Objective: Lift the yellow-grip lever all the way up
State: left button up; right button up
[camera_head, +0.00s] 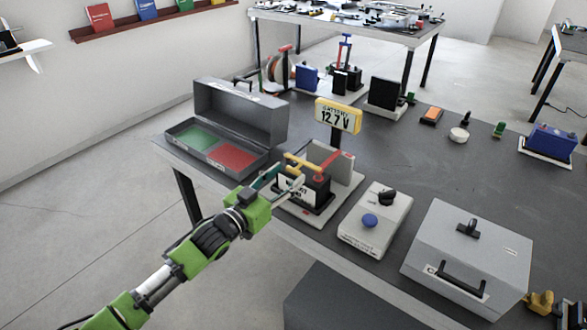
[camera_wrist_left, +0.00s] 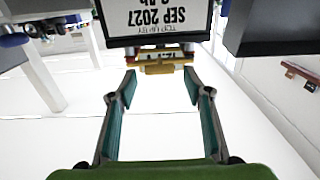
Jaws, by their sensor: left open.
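The yellow grip (camera_head: 303,164) sits on a red lever arm (camera_head: 332,162), which is mounted on a black unit (camera_head: 318,192) with a white label, on a pale base plate. My left gripper (camera_head: 281,184) is open and empty at the table's front edge, close in front of the grip and the unit. In the left wrist view, the open fingers (camera_wrist_left: 160,85) point towards the yellow grip (camera_wrist_left: 160,69), which lies across the gap near their tips. I cannot tell whether they touch. The black unit's label (camera_wrist_left: 155,15) appears upside down above. My right gripper is not visible.
A yellow 12.7 V display (camera_head: 339,116) stands behind the lever. An open grey toolbox (camera_head: 242,113) is to its left. A switch box with a blue button (camera_head: 371,220) and a closed grey case (camera_head: 470,255) are to its right.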

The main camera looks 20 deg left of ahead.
aim_at(292, 171)
pick_arm(q)
jog(key=shift+x, duration=1.95)
jog(key=shift+s, duration=0.1)
jog(key=shift+c, duration=0.4)
